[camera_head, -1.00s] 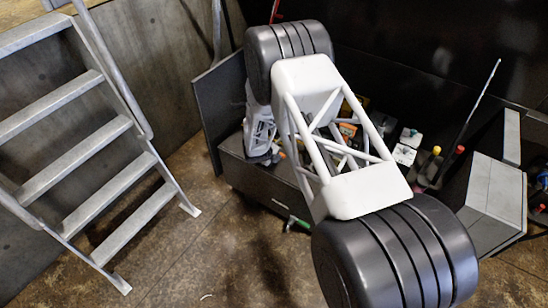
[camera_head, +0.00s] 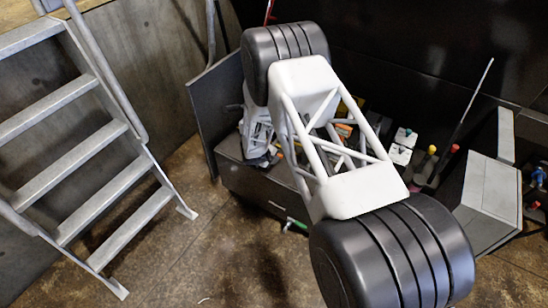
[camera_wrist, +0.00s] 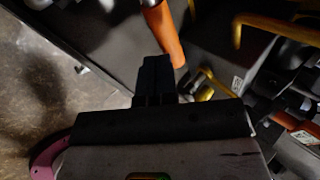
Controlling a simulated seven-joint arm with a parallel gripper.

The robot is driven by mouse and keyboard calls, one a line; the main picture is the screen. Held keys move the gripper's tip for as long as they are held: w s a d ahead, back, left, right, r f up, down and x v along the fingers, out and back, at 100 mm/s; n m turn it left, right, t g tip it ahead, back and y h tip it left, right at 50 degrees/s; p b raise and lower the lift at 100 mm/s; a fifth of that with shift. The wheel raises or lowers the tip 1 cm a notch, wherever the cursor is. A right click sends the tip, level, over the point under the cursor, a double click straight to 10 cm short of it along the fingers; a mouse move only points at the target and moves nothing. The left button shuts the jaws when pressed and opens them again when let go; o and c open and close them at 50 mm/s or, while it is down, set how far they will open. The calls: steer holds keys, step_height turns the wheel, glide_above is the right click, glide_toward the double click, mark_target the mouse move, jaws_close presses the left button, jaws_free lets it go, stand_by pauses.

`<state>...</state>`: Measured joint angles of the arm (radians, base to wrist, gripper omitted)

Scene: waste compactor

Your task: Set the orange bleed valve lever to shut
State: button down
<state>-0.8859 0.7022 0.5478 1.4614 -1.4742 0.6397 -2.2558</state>
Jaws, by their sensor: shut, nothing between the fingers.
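An orange lever grip (camera_wrist: 163,35) slants down from the top of the wrist view, with bright metal at its upper end. It looks like the bleed valve lever, but no label on it can be read. My gripper (camera_wrist: 154,68) is shut and empty, its dark fingertips just below and left of the grip's lower end. I cannot tell whether they touch it. In the head view my gripper (camera_head: 266,158) is small and dark beside a little orange tip (camera_head: 279,153). My own arm hides much of the bench there.
A yellow bent handle (camera_wrist: 268,22) is at the upper right of the wrist view, and another orange part (camera_wrist: 304,138) at lower right. In the head view, a grey box (camera_head: 485,200) and red and yellow knobs stand right of my arm. A metal stair (camera_head: 80,160) is left.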

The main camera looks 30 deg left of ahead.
steer(key=s, duration=0.2)
steer(key=s+r, duration=0.1)
steer(key=s, duration=0.1)
steer(key=shift+a, duration=0.1)
steer(key=d+v, duration=0.1)
steer(key=v, duration=0.8)
steer(key=shift+s+d+r, duration=0.2)
steer(key=shift+s+r, duration=0.05)
steer(key=shift+r, duration=0.05)
